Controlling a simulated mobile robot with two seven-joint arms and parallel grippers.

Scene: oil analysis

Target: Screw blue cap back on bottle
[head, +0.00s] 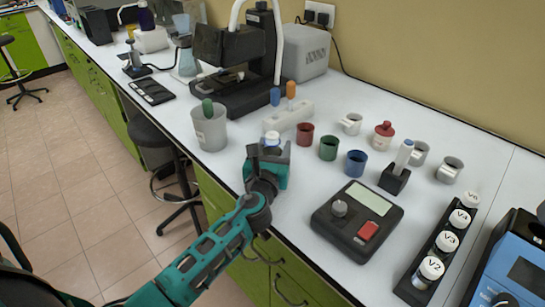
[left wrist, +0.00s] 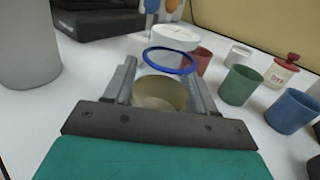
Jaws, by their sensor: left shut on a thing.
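My left gripper (head: 270,160) is shut on a bottle, with a finger on each side of it. In the left wrist view the gripper (left wrist: 163,92) holds the bottle's round, beige-looking body (left wrist: 162,90). A blue ring (left wrist: 170,61) shows above the body, with a white round top (left wrist: 174,33) beyond it. I cannot tell whether the blue ring is the cap or part of the neck. My right gripper is not in view.
A grey beaker (head: 209,130) stands left of the gripper. Red (head: 305,134), green (head: 328,148) and blue (head: 355,163) cups stand to the right. A scale (head: 357,215) and a vial rack (head: 440,245) are further right. Microscope equipment (head: 240,60) stands behind.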

